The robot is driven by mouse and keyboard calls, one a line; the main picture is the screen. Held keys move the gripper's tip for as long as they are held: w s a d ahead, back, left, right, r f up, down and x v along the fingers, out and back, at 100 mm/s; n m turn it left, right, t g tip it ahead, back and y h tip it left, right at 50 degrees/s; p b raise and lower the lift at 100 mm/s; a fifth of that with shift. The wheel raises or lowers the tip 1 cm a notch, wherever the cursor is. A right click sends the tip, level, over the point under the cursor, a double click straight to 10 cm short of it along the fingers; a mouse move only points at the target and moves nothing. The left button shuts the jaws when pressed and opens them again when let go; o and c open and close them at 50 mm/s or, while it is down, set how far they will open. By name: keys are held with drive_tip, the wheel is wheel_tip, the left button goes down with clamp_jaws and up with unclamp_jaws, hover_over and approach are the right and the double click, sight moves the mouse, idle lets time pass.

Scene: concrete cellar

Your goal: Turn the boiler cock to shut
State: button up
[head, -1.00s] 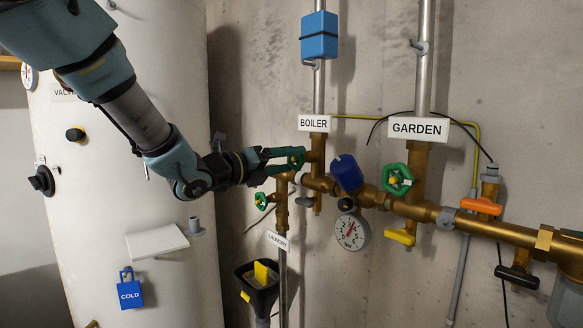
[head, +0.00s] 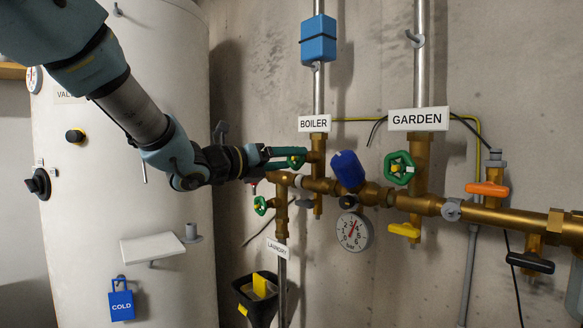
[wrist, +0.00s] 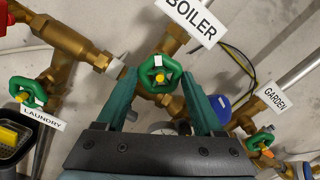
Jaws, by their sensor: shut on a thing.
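The boiler cock is a green handwheel (wrist: 160,74) with a yellow hub and a pale mark on its upper rim. It sits on a brass branch under the white BOILER sign (head: 314,123), which also shows in the wrist view (wrist: 190,18). My gripper (head: 297,157) reaches it from the left in the head view. In the wrist view the two green fingers of my gripper (wrist: 160,80) stand on either side of the wheel and are shut on it. In the head view the fingers partly hide the wheel.
A green GARDEN wheel (head: 398,167) and blue cap (head: 347,170) are to the right; a green LAUNDRY wheel (head: 260,205) is below left. A pressure gauge (head: 353,231) hangs under the brass pipe. A white tank (head: 130,190) stands left, a black funnel (head: 258,292) below.

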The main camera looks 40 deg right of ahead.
drive_tip(key=shift+m+b, duration=0.3)
drive_tip(key=shift+f+b, duration=0.2)
drive_tip(key=shift+b, duration=0.55)
drive_tip(key=m+b, duration=0.3)
drive_tip(key=b, duration=0.3)
drive_tip(key=shift+m+b, duration=0.35)
drive_tip(key=shift+m, duration=0.05)
drive_tip(key=shift+r+m+b, duration=0.15)
drive_tip(key=shift+m+b, duration=0.25)
drive_tip(key=shift+b, duration=0.1)
drive_tip(key=shift+f+m+b, duration=0.2)
drive_tip(key=shift+m+b, duration=0.2)
drive_tip(key=shift+b, duration=0.65)
drive_tip(key=m+b, duration=0.3)
drive_tip(key=b, duration=0.2)
drive_tip(key=shift+r+m, duration=0.2)
drive_tip(key=shift+m, duration=0.1)
drive_tip(key=shift+f+m+b, duration=0.15)
drive_tip(key=shift+m+b, duration=0.25)
drive_tip(key=shift+b, duration=0.55)
